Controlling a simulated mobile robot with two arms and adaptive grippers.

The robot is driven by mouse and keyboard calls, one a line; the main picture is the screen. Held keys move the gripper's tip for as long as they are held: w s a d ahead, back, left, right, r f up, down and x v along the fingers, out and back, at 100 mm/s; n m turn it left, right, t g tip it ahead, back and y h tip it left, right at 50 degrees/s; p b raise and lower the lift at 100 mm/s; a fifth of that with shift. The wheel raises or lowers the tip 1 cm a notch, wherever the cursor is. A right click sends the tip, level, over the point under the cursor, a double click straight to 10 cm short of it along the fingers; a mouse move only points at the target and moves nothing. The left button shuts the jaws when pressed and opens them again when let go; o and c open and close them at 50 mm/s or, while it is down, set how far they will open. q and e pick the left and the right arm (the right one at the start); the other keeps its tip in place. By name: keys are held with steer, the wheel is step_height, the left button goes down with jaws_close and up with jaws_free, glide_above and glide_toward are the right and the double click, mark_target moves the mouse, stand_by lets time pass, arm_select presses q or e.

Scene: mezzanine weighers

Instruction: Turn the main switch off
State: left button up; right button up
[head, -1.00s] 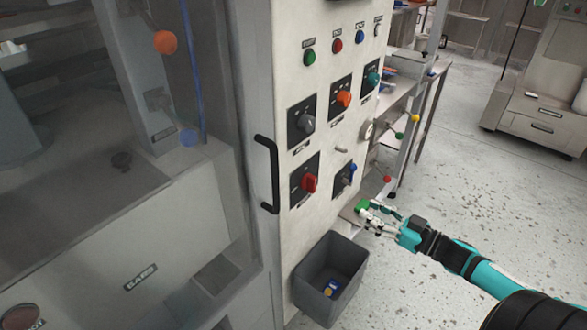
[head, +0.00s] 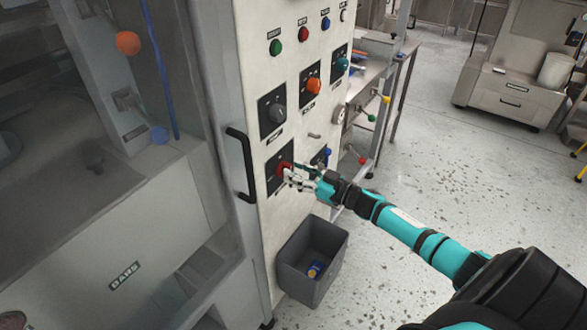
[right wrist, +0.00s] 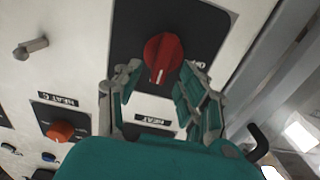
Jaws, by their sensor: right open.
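A red rotary knob (head: 284,170) sits on a black plate, low on the left of the pale control panel (head: 262,215). No label naming it as the main switch is readable. In the right wrist view the red knob (right wrist: 163,58) has a white pointer line that runs toward the picture's bottom. My right gripper (head: 291,175) is at this knob, partly covering it in the head view. In the right wrist view its open fingers (right wrist: 161,75) stand on either side of the knob's lower part; contact cannot be told. My left gripper is not in view.
A grey knob (head: 278,113), an orange knob (head: 313,85) and a teal knob (head: 342,64) sit above. A black door handle (head: 242,165) is close on the left. Open floor lies to the right.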

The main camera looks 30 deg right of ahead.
steer(key=shift+w+a, duration=0.2)
steer(key=shift+w, duration=0.4)
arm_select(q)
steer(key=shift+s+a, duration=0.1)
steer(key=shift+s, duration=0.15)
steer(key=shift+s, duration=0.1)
arm_select(e)
jaws_close()
